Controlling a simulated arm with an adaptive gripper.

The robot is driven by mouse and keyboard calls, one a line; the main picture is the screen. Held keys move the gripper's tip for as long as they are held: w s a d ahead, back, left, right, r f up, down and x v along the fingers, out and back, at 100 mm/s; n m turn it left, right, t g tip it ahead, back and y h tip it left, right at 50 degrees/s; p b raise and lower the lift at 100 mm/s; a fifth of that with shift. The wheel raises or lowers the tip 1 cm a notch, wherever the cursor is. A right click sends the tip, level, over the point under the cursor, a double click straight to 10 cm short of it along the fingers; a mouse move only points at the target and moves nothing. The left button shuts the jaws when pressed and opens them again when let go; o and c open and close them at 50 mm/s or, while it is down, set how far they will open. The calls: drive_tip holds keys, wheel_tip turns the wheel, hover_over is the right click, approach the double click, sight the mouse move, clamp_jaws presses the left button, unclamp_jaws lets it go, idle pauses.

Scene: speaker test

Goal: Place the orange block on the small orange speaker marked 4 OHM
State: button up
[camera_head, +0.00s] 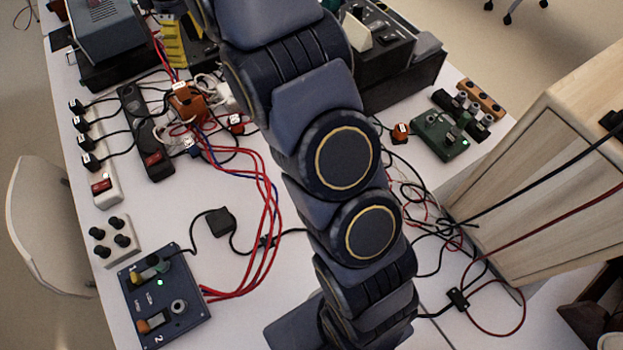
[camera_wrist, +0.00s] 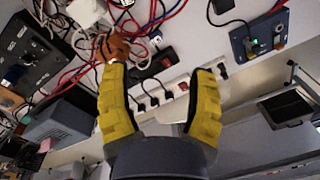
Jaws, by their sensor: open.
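An orange box-shaped thing (camera_head: 187,103) with a white label sits among cables at the upper left of the head view. I cannot read 4 OHM on any, so I cannot tell block from speaker for sure. In the wrist view an orange thing (camera_wrist: 113,47) lies beyond the left fingertip, partly covered by it. My gripper (camera_wrist: 158,72) has two yellow fingers spread wide with nothing between them. One yellow finger shows in the head view (camera_head: 173,45); the arm hides the rest.
Red, blue and black cables lie tangled on the white table. A white power strip (camera_head: 101,184) with plugs and a dark strip (camera_head: 146,135) stand left. A blue panel box (camera_head: 168,300) is at front left, a green board (camera_head: 440,134) at right, beside a wooden cabinet (camera_head: 545,165).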

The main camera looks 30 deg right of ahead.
drive_tip(key=s+d+m+g, duration=0.1)
drive_tip(key=s+m, duration=0.9)
drive_tip(key=s, duration=2.5)
drive_tip(key=shift+d+r+m+h, duration=0.25)
drive_tip(key=shift+d+m+h, duration=0.05)
drive_tip(key=shift+s+a+f, duration=0.1)
drive_tip(key=shift+s, duration=0.05)
drive_tip(key=o, duration=0.7)
drive_tip(key=shift+o, duration=0.3)
drive_tip(key=w+r+t, duration=0.1)
drive_tip(key=w+r, duration=0.2)
drive_tip(key=w, duration=0.5)
drive_tip(key=w+a+r+t, duration=0.1)
drive_tip(key=w+r, duration=0.1)
drive_tip(key=w, duration=0.7)
drive_tip(key=shift+r+t, duration=0.4)
drive_tip(key=w+a+r+t, duration=0.2)
drive_tip(key=w+r, duration=0.1)
drive_tip(key=w, duration=0.6)
drive_tip(key=w+a+r+t, duration=0.1)
drive_tip(key=w+a+r, duration=0.1)
drive_tip(key=w, duration=0.7)
drive_tip(key=x, duration=1)
